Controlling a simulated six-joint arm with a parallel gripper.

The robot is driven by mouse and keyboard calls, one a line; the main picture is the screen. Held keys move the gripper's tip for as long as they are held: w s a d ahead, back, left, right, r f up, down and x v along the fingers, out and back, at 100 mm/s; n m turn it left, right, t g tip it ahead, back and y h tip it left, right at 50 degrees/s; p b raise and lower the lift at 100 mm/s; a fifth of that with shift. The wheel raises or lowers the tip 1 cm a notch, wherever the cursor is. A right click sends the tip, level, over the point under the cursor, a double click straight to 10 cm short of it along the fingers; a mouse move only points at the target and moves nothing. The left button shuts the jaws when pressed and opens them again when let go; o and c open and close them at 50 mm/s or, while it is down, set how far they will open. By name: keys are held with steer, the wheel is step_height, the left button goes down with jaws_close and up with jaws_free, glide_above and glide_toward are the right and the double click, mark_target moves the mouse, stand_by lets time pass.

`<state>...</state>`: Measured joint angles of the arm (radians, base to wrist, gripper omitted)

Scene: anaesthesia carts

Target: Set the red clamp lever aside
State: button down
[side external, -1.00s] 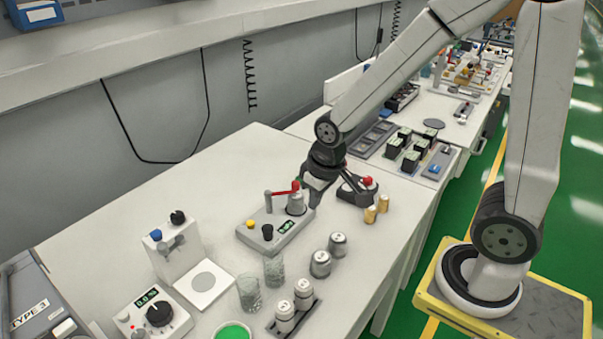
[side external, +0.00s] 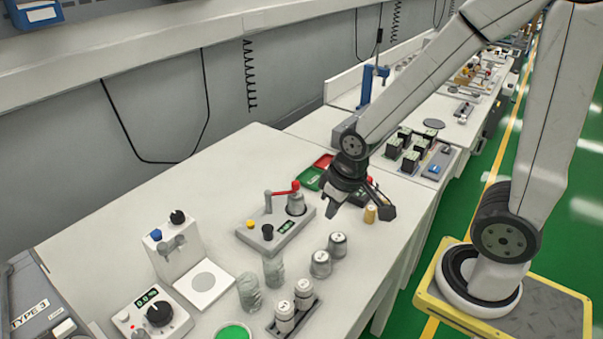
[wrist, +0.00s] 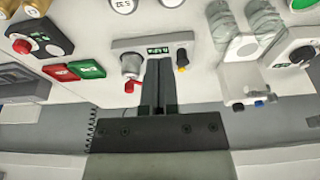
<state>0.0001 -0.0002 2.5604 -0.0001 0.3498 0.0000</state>
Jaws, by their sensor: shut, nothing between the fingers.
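The red clamp lever (side external: 284,191) is on a grey fixture (side external: 258,236) with a small green display, beside a grey metal cylinder (side external: 296,202). In the wrist view the lever (wrist: 132,86) shows as a small red part below the cylinder (wrist: 131,66), left of my fingers. My gripper (side external: 333,208) is above the bench, to the right of the fixture in the side view and apart from the lever. In the wrist view my gripper (wrist: 159,64) has its fingers together and empty; they cover part of the fixture.
A black box with a red button (wrist: 22,46), a gold cylinder (side external: 370,214) and red (side external: 323,161) and green (side external: 309,179) trays are near my gripper. Metal canisters (side external: 320,264) and glasses (side external: 273,270) stand in front of the fixture. Bare bench lies behind it.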

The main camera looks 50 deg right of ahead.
stand_by(0.4)
steer(key=c, duration=0.7)
jaws_free()
steer(key=shift+w, duration=0.1)
steer(key=shift+o, duration=1.3)
steer(key=shift+w+d+r, duration=0.1)
steer(key=shift+w, duration=0.1)
steer(key=r+m+g, duration=0.2)
steer(key=m+g, duration=0.1)
glide_above(295, 182)
steer(key=shift+f, duration=0.25)
steer(key=shift+f, duration=3.9)
jaws_close()
